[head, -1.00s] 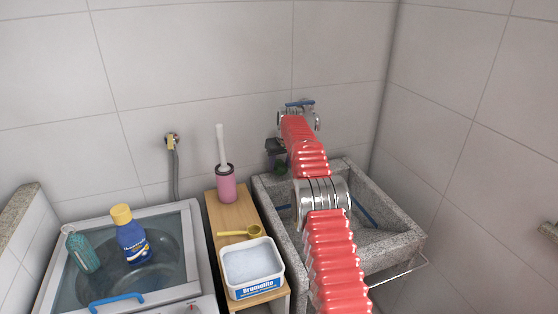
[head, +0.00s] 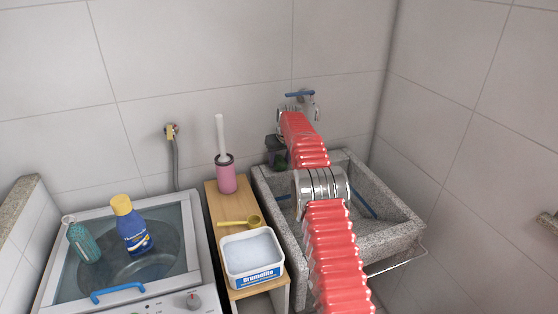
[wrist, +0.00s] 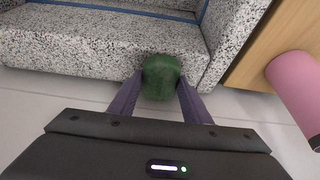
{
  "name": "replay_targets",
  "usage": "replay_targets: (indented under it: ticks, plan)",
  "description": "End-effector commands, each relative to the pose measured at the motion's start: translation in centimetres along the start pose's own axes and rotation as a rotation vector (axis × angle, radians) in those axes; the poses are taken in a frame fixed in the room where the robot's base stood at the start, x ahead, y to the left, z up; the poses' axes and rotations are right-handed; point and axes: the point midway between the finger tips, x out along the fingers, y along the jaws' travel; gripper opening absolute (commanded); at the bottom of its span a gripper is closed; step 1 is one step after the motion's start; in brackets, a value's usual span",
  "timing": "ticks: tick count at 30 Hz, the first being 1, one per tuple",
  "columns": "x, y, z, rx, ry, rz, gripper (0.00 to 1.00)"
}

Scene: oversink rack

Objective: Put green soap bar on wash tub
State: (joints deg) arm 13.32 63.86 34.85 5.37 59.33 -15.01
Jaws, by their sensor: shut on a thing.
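The green soap bar (wrist: 160,78) is held between the two purple-grey fingers of my gripper (wrist: 158,88), which is shut on it. In the head view my dark gripper (head: 275,147) is at the back left corner of the wash tub, with a little of the green bar (head: 282,161) showing below it. The speckled grey stone wash tub (head: 398,232) stands at the right. In the wrist view the bar overlaps the tub's stone (wrist: 95,58) near its corner. I cannot tell whether they touch. My red arm hides part of the tub's inside.
Left of the tub, a wooden stand (head: 217,209) holds a pink brush holder (head: 226,178), a yellow scoop (head: 240,222) and a white powder box (head: 252,256). A tap (head: 304,101) is on the wall behind my arm. A washer (head: 180,282) with two bottles stands at the left.

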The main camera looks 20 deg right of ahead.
Motion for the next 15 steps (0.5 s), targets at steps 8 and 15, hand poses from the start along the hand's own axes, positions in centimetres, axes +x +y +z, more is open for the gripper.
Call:
replay_targets:
  ticks: [8, 15]
  plan:
    - [0.37, -0.04, 0.15, 0.0, 0.0, 0.0, 0.16]
    - [0.68, -0.05, 0.28, 0.0, -0.001, -0.001, 0.16]
